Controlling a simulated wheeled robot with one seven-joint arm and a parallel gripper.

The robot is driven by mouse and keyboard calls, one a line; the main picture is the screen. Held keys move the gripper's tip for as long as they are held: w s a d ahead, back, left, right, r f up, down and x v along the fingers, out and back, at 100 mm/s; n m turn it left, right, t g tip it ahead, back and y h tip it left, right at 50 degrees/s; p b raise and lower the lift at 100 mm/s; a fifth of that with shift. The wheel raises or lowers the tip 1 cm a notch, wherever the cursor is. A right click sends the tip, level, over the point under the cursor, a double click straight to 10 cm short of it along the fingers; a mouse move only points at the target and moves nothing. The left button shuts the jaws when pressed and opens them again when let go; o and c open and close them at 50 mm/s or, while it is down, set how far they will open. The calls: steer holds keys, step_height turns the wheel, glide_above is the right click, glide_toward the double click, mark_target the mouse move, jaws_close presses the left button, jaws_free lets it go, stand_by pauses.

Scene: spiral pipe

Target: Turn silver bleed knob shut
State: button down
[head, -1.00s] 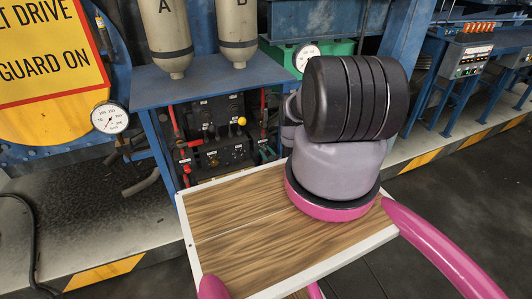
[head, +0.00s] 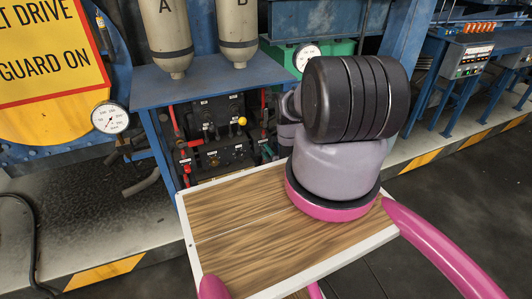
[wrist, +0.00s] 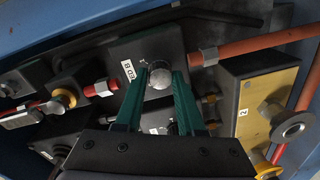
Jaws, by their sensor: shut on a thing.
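The silver knob (wrist: 159,77) is round and sits on a dark square block (wrist: 147,48) with a white label in the wrist view. My gripper (wrist: 160,74) has two green fingers, one on each side of the knob. The fingers are shut on it, with the knob's rounded face showing between their tips. In the head view my arm stands in front of that part of the panel, and I cannot make out the silver knob there.
An orange-red pipe (wrist: 255,45) runs right of the block, above a yellow block (wrist: 258,97) with round metal fittings. A red-tipped pipe (wrist: 102,88) and a yellow-collared fitting (wrist: 66,99) lie left. In the head view, the black valve panel (head: 215,135) sits under a blue shelf (head: 210,80).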

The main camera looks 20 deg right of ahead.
steer(key=shift+f+n, duration=0.1)
steer(key=shift+n, duration=0.7)
steer(key=shift+s, duration=0.1)
steer(key=c, duration=0.5)
jaws_free()
steer(key=s, duration=1)
steer(key=shift+s+a+r, duration=0.25)
steer(key=shift+s, duration=0.1)
steer(key=shift+s, duration=0.1)
